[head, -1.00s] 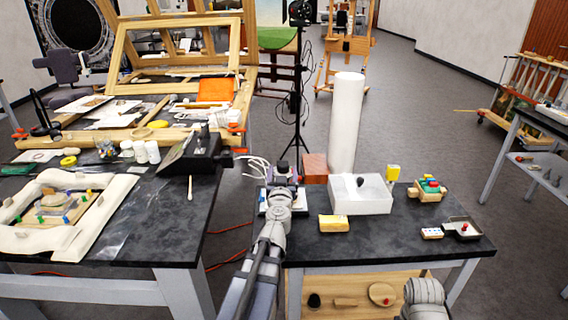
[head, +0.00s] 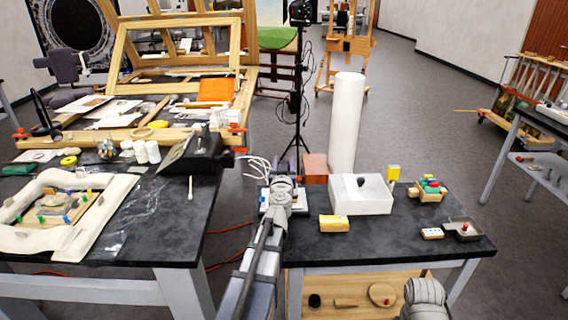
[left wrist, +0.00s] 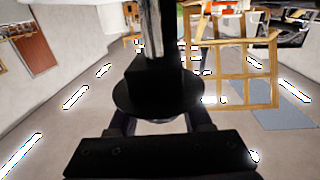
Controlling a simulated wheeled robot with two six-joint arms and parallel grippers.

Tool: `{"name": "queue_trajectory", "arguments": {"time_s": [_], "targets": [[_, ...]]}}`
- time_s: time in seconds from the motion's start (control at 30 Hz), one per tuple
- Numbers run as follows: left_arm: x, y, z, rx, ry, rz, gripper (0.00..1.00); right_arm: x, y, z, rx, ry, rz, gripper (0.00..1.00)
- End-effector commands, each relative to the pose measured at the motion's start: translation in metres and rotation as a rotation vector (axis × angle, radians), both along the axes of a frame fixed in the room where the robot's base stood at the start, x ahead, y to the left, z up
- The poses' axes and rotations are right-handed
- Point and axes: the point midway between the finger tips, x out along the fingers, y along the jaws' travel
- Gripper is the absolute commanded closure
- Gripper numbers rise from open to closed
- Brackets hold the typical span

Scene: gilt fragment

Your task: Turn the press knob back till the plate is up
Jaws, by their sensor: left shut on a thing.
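The press (head: 299,205) stands at the left end of the right-hand dark table, with a pale base showing beside my gripper. My left gripper (head: 283,183) is over it and hides most of it in the head view, including the plate, so I cannot tell the plate's height. In the left wrist view a black round knob (left wrist: 158,98) with a block and post sits between the fingers of my left gripper (left wrist: 160,126), which is shut on it. My right gripper is out of view; only part of my right arm shows at the bottom.
A white open box (head: 362,203) and a yellow block (head: 333,223) stand right of the press. A reddish block (head: 315,167) and a tall white cylinder (head: 346,122) are behind. A small dark tray (head: 465,230) lies at the right. The table's front middle is clear.

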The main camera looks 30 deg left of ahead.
Motion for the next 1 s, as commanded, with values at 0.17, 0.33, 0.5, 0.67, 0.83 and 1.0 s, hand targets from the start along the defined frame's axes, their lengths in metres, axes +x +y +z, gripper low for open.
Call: {"name": "queue_trajectory", "arguments": {"time_s": [0.17,0.33,0.5,0.67,0.83,1.0], "targets": [[-0.0001,0.0000,0.0000,0.000,0.000,0.000,0.78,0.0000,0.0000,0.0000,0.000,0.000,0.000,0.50],[-0.0001,0.0000,0.0000,0.000,0.000,0.000,0.97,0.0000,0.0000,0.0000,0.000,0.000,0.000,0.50],[-0.0001,0.0000,0.0000,0.000,0.000,0.002,1.00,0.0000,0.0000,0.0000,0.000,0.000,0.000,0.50],[0.0000,-0.0001,0.0000,0.000,0.000,0.026,1.00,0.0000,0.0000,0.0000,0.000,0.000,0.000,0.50],[-0.0002,0.0012,0.0000,0.000,0.000,0.108,1.00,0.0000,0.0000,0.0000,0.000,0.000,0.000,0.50],[-0.0014,0.0046,0.0000,0.000,0.000,0.247,1.00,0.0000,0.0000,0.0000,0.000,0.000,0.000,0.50]]}}
